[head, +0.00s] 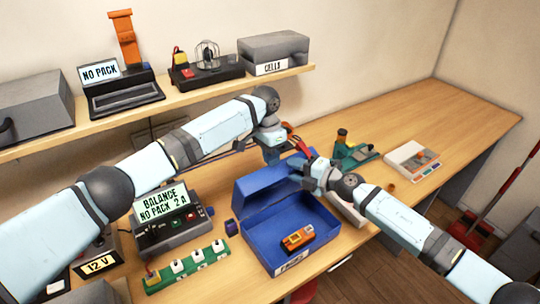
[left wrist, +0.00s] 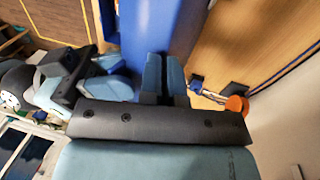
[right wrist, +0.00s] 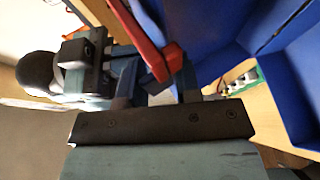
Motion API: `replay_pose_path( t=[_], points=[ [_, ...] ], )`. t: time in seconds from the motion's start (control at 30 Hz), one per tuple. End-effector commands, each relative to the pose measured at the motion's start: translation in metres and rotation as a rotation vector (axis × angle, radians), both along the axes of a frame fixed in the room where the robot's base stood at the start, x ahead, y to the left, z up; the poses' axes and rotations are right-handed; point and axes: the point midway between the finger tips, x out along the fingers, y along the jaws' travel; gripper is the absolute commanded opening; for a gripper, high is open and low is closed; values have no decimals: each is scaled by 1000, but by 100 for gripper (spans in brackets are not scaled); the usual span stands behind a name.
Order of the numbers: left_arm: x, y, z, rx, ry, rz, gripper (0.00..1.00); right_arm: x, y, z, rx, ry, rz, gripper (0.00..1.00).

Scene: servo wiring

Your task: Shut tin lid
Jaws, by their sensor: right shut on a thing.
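The blue tin (head: 325,237) stands on the bench, its lid (head: 262,190) raised at the back left. An orange device (head: 297,239) lies inside. In the head view, my left gripper (head: 272,152) is just behind the lid. In the left wrist view, its fingers (left wrist: 164,75) are together and look empty, with the blue lid (left wrist: 160,22) right beyond them. My right gripper (head: 308,172) is over the tin's back edge. In the right wrist view, it is shut on a red-handled tool (right wrist: 150,45), beside the blue tin (right wrist: 280,60). The tool's far end is hidden.
A balance charger (head: 172,220) and a green terminal strip (head: 187,266) stand left of the tin. A green holder (head: 352,153) and a white tray (head: 411,160) are to the right. A shelf (head: 170,108) with boxes runs above. The right end of the bench is clear.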

Motion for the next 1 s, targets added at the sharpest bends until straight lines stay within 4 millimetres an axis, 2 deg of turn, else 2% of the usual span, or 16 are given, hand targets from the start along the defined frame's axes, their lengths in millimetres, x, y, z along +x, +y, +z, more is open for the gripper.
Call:
replay_pose_path(
  t=[0.03,0.1,0.13,0.47,0.57,1.0],
  points=[
    [-4,-2,-8,1,10,-3,0,0,4,4,7,-5,4,35],
    [-4,-2,-8,1,10,-3,0,0,4,4,6,-5,4,52],
    [-4,-2,-8,1,10,-3,0,0,4,4,6,-5,4,54],
    [-3,1,-10,5,10,0,0,-1,-1,3,3,-5,1,54],
    [-3,1,-10,5,10,1,0,-7,-11,4,3,-5,1,54],
    [-3,2,-11,8,11,3,0,-53,-85,16,3,-7,2,54]
  ],
)
